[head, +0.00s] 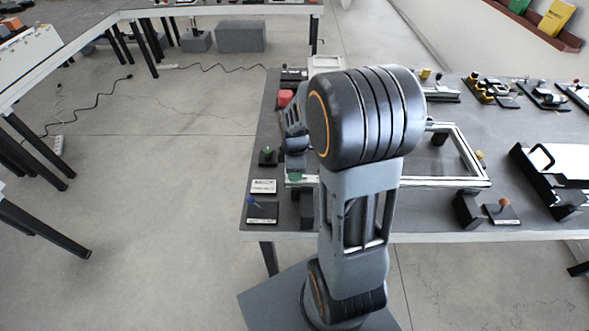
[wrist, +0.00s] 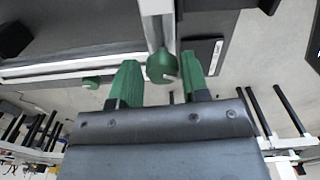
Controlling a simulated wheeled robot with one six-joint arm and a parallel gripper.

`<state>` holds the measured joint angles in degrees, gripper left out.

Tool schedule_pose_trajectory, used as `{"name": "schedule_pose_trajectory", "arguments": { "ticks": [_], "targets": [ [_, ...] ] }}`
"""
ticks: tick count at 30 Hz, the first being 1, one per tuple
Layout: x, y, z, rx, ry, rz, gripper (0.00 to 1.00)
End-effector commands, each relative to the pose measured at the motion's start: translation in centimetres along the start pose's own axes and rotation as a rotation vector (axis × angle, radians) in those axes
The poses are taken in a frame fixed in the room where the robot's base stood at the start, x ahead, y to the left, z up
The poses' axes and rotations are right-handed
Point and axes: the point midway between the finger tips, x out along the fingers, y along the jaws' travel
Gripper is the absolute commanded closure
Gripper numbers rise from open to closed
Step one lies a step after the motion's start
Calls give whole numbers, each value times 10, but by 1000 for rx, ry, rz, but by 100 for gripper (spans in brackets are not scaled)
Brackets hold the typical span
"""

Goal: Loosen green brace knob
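A round green knob (wrist: 161,68) sits at the end of a light metal rail (wrist: 152,22) in the wrist view. My gripper (wrist: 159,62) has two green fingers standing apart, one on each side of this knob. Gaps show between the knob and both fingers, so it is open. Another small green piece (wrist: 92,83) lies to the left, past the left finger. In the head view, a green knob (head: 295,177) shows at the near left corner of a metal frame (head: 440,182). My arm hides part of that frame, and my fingers cannot be made out there.
The dark table (head: 415,218) carries a second green knob on a black block (head: 267,155), a blue-knobbed piece (head: 257,207), a white label (head: 264,186) and a red piece (head: 285,98). Open floor lies left of the table.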

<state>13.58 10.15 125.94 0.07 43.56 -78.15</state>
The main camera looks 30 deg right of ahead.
Motion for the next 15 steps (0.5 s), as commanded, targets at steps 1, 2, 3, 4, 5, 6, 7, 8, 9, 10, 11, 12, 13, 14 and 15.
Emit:
{"name": "schedule_pose_trajectory", "arguments": {
  "ticks": [1, 2, 3, 4, 5, 6, 7, 8, 9, 10, 11, 12, 13, 14, 15],
  "targets": [
    [0, 0, 0, 0, 0, -1, 53],
    [0, 0, 0, 0, -1, -2, 51],
    [1, -1, 0, 0, -1, -3, 47],
    [1, -1, 0, 0, -1, -3, 44],
    [1, -1, 0, 0, -1, -3, 41],
    [1, -1, 0, 1, -1, -4, 41],
    [1, -1, 1, 1, -1, -4, 41],
    [1, -1, 1, 1, -2, -4, 41],
    [1, -1, 1, 1, -2, -4, 41],
    [1, -1, 1, 1, -2, -5, 41],
    [1, -1, 1, 1, -2, -5, 41],
    [0, -1, 1, 1, -2, -5, 41],
    [0, -1, 1, 1, -2, -4, 41],
    [-2, -1, 1, 1, -2, -4, 41],
    [-5, -1, 1, 1, -1, -2, 41]
  ]
}}
